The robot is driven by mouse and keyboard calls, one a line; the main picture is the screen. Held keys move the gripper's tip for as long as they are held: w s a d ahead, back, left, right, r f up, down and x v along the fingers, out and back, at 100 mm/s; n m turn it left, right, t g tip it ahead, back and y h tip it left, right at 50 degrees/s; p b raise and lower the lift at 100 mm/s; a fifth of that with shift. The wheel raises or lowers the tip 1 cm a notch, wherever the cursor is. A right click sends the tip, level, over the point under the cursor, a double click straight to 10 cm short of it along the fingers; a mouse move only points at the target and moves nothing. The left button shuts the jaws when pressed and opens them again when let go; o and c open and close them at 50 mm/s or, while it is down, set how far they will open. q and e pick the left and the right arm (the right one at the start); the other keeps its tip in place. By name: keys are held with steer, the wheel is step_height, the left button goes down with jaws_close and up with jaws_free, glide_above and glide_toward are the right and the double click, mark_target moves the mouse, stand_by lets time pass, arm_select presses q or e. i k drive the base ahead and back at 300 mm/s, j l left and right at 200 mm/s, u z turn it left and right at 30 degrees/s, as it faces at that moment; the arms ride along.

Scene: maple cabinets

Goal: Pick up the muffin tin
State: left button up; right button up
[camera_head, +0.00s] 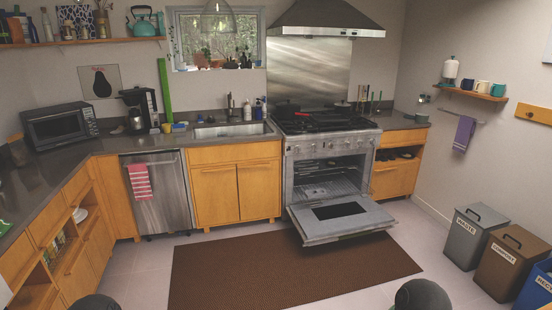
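I cannot make out a muffin tin for certain in the head view. The oven (298,155) stands against the back wall with its door (340,221) dropped fully open. Inside, a rack shows, and something pale and low lies toward the left of it, too small to identify. Two dark rounded parts of my own body show at the bottom edge, one left and one right. Neither of my grippers is in view.
A brown rug (280,275) covers the floor before the cabinets and oven. Bins, including a grey waste bin (475,236) and a brown compost bin (512,262), stand at the right wall. A microwave (60,125) and coffee maker (139,110) sit on the counter.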

mark_target(309, 194)
steer(key=i, duration=3.95)
steer(key=i+j+z, duration=0.2)
steer(key=i, duration=0.9)
